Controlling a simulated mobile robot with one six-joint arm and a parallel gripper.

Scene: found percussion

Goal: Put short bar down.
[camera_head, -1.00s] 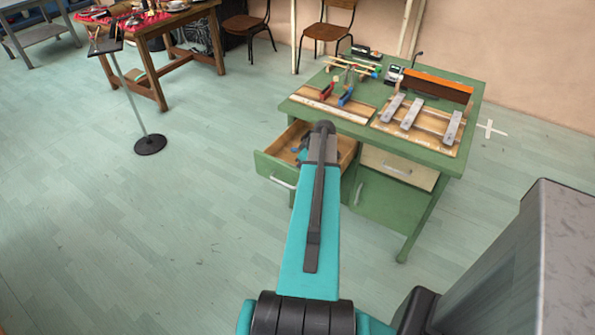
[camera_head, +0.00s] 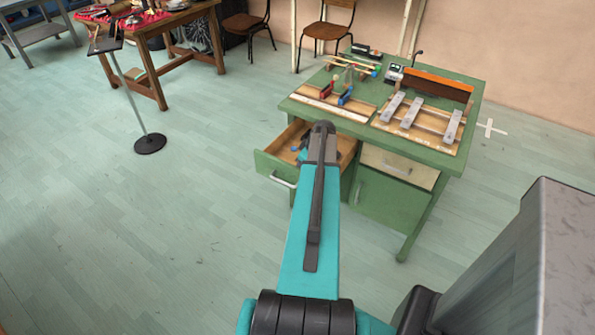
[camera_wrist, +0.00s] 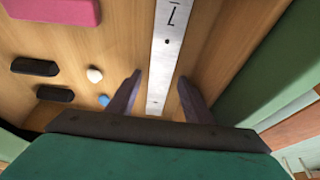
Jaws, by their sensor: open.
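The short bar (camera_wrist: 166,50) is a flat silver-grey metal bar with a dark mark and a small hole. In the wrist view it lies on the wooden floor of the open drawer (camera_head: 274,169). My gripper (camera_wrist: 159,78) is open, with one dark finger on each side of the bar. Gaps show between the bar and both fingers, so it is not clamped. In the head view my arm hides the bar and most of the gripper.
The drawer also holds a pink block (camera_wrist: 55,10), two dark pieces, a white piece and a blue one, left of the bar. The green drawer wall (camera_wrist: 265,70) is close on the right. The green desk (camera_head: 440,160) carries three larger metal bars on a wooden frame.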

